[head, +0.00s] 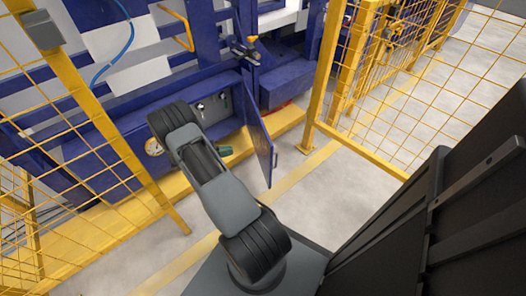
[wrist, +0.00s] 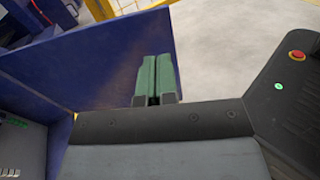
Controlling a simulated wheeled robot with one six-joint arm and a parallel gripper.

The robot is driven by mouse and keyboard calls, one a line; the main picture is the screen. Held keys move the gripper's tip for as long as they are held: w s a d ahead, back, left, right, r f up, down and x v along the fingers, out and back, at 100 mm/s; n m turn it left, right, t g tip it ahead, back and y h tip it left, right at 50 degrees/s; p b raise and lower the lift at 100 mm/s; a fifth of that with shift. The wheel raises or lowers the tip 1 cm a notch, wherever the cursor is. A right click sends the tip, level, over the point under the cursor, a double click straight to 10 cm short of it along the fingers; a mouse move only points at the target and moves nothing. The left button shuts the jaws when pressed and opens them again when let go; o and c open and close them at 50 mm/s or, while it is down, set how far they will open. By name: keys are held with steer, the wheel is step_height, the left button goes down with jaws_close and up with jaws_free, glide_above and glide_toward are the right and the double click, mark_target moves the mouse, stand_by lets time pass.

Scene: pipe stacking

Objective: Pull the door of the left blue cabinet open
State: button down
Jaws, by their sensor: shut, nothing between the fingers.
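The door of the blue cabinet (head: 258,138) stands wide open in the head view, swung out from the right side of the opening. The cabinet's interior (head: 212,107) shows a grey panel with small knobs. In the wrist view the door (wrist: 85,58) is a large blue panel across the upper left. My gripper (wrist: 155,62) has two green fingers closed together, empty, in front of the door's face near its free edge. I cannot tell whether they touch it. In the head view my arm hides part of the cabinet, and a green finger part shows beside it.
Yellow mesh fencing (head: 88,110) stands on the left, with a yellow fence post (head: 322,75) right of the door. The pale floor (head: 325,190) right of the door is clear.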

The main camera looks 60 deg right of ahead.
steer(key=f, duration=0.2)
steer(key=b, duration=0.4)
glide_toward(269, 144)
steer(key=shift+n+h, duration=0.3)
steer(key=x, duration=0.7)
steer(key=shift+s+d+f, duration=0.2)
steer(key=shift+f, duration=0.05)
